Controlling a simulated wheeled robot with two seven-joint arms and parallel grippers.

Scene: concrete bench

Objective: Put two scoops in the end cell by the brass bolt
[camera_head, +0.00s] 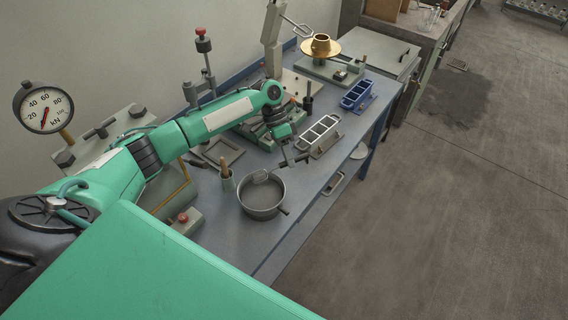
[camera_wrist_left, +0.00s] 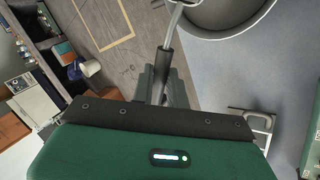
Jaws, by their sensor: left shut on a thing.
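My left gripper (camera_head: 293,161) is shut on the dark handle of a scoop (camera_wrist_left: 166,62), whose thin metal rod runs up toward the pot in the left wrist view. In the head view the scoop's round metal end (camera_head: 260,176) shows at the far side of the round grey pot (camera_head: 247,208); how full it is cannot be told. The pot's rim also shows in the left wrist view (camera_wrist_left: 225,34). A grey mould (camera_head: 309,147) with three cells in a row stands beyond my gripper. I cannot make out a brass bolt on it. My right gripper is not in view.
A holder cup with a wooden-handled tool (camera_head: 226,181) is left of the pot. The bench's right edge is close to the pot and moulds.

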